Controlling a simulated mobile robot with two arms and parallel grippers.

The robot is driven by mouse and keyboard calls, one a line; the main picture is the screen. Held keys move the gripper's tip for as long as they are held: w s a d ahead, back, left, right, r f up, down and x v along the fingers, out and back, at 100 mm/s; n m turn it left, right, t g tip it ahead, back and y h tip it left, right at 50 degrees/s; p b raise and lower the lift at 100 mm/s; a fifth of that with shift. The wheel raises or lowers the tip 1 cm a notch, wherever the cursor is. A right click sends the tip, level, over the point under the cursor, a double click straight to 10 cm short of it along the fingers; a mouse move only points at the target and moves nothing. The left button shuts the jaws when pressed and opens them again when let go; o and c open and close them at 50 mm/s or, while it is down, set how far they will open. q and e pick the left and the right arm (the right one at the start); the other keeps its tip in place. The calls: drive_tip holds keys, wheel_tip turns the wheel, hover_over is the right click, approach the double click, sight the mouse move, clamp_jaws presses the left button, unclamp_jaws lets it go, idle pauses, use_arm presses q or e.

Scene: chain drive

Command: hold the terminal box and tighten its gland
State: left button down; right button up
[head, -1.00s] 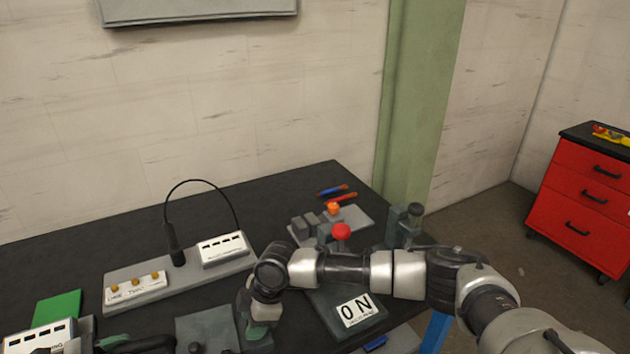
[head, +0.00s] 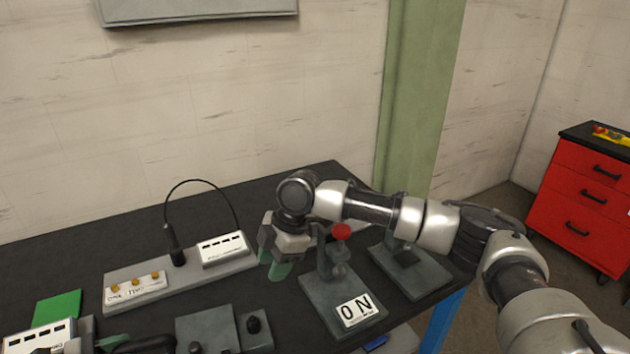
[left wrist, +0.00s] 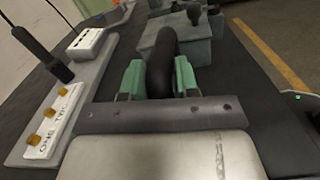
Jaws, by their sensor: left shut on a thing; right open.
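My left gripper (left wrist: 160,76) has its green fingers shut on a thick black curved bar (left wrist: 162,55), which runs to a grey box (left wrist: 208,50). In the head view the bar (head: 150,343) lies at the bottom edge, beside the grey box (head: 208,325), which has a black knob (head: 195,347). I cannot tell for sure that this is the terminal box. A smaller grey block with a black knob (head: 253,325) stands at its right. My right gripper (head: 273,260) is open and empty, raised above the table behind that block.
A grey board (head: 120,305) carries orange knobs, a black cable and a white slotted box (head: 222,248). A green sheet (head: 57,307) and another white box (head: 38,338) lie left.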

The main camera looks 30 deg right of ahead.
drive_tip(key=w+d+r+m+t, duration=0.3)
drive_tip(key=w+d+r, duration=0.3)
drive_tip(key=d+r, duration=0.6)
drive_tip(key=shift+d+t, duration=0.25)
drive_tip(key=shift+t, duration=0.55)
drive_tip(key=shift+y, duration=0.3)
drive_tip(key=shift+o, duration=1.4)
drive_tip(key=n+g, duration=0.5)
drive_tip(key=g, duration=0.1)
approach(255, 318)
drive_tip(key=shift+n+h, duration=0.3)
drive_tip(key=shift+h, duration=0.2)
drive_tip(key=x, duration=1)
drive_tip(key=shift+a+r, duration=0.15)
drive_tip(key=shift+a, duration=0.25)
drive_tip(key=c, duration=0.9)
